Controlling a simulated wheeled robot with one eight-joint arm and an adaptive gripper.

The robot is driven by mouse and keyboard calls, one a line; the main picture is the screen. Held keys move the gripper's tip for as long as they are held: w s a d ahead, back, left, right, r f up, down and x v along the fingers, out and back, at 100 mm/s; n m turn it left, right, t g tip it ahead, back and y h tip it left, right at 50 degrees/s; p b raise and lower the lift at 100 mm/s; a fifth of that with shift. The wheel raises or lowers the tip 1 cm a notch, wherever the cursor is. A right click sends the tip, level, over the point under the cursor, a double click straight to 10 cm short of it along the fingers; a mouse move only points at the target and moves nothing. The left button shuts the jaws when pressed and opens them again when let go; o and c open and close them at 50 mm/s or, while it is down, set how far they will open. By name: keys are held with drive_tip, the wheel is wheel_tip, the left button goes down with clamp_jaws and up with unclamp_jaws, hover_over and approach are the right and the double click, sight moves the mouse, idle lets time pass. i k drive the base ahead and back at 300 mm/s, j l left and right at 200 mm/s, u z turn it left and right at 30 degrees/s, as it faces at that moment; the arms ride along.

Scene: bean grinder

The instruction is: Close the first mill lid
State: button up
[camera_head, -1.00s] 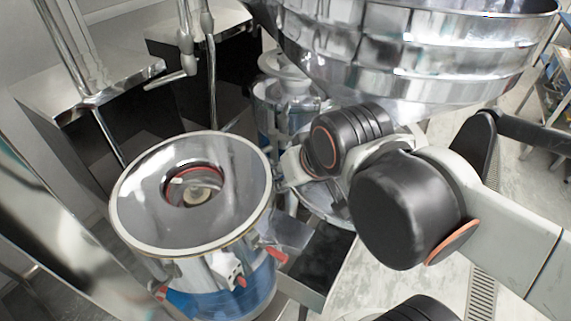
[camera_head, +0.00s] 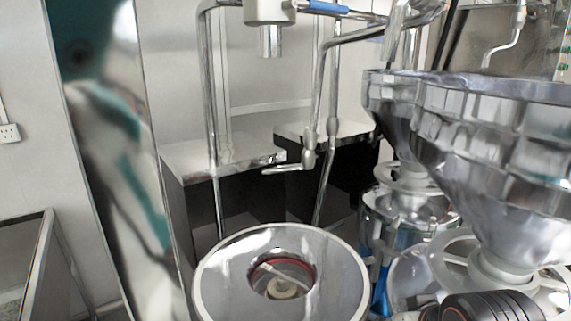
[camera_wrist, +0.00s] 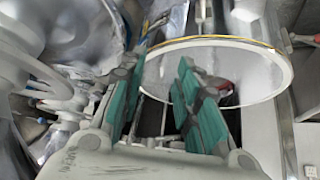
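An open round mill (camera_head: 225,285) with a pale rim stands at the bottom centre of the head view. A red ring and a small round part show in its central opening. Its rim and bowl (camera_wrist: 250,72) also appear in the wrist view, beyond my fingers. My gripper (camera_wrist: 157,92) has green pads, spread apart with nothing visible between them. It is in front of the mill; whether it touches the mill I cannot tell. No separate lid is clearly recognisable on this mill.
A large metal funnel (camera_head: 480,150) overhangs the right side. A second mill with a blue body (camera_head: 405,215) stands behind right. Metal pipes (camera_head: 325,90) and metal-topped dark cabinets (camera_head: 215,155) are behind. A tall reflective panel (camera_head: 120,150) stands left.

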sight(498, 150)
drive_tip(key=k+l, duration=0.3)
drive_tip(key=k+l+u, duration=0.1)
drive_tip(key=l, duration=0.35)
drive_tip(key=k+l, duration=0.25)
drive_tip(key=l, duration=0.15)
drive_tip(key=k+l+u, duration=0.15)
drive_tip(key=l, duration=0.25)
drive_tip(key=k+l+u, duration=0.1)
drive_tip(key=l, duration=0.3)
drive_tip(key=k+l, duration=0.3)
drive_tip(key=i+l+u, duration=0.15)
drive_tip(key=l, duration=0.8)
drive_tip(key=l+u, duration=0.15)
drive_tip(key=l, duration=0.75)
drive_tip(key=i, duration=0.05)
